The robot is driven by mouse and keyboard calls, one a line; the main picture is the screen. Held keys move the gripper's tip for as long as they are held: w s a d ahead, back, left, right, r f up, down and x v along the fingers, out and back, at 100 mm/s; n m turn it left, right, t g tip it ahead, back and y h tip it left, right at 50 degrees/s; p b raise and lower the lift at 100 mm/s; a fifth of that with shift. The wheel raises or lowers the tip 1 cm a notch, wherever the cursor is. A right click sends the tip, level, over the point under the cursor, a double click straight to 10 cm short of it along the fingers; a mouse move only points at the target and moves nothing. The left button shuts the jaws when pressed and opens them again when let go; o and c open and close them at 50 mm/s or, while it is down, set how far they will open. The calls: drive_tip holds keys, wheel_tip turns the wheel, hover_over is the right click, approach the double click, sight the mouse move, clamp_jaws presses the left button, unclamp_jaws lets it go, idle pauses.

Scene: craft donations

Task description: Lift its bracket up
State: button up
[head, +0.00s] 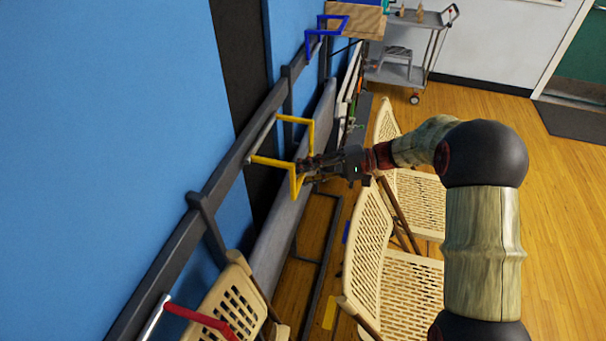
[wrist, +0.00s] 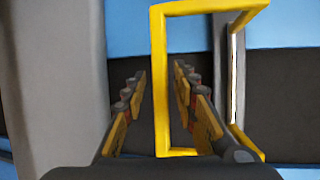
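The yellow bracket (head: 311,140) is a U-shaped frame sticking out from the dark wall rail, its two arms joined by an outer bar. My gripper (head: 304,165) is at this outer bar, near its lower end in the head view. In the wrist view the bar of the yellow bracket (wrist: 160,110) runs up between the two open fingers of my gripper (wrist: 160,72). A gap shows on each side of the bar, so the fingers look apart from it. The fingers partly hide the bracket in the head view.
The dark rail (head: 172,241) runs along the blue wall. A blue bracket (head: 325,32) is farther along it, a red bracket (head: 202,319) nearer. Beige chairs (head: 369,240) stand below my arm. A grey cart (head: 403,70) is at the back; open floor lies right.

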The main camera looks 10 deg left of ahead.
drive_tip(key=shift+c, duration=0.2)
clamp_jaws()
idle(0.7)
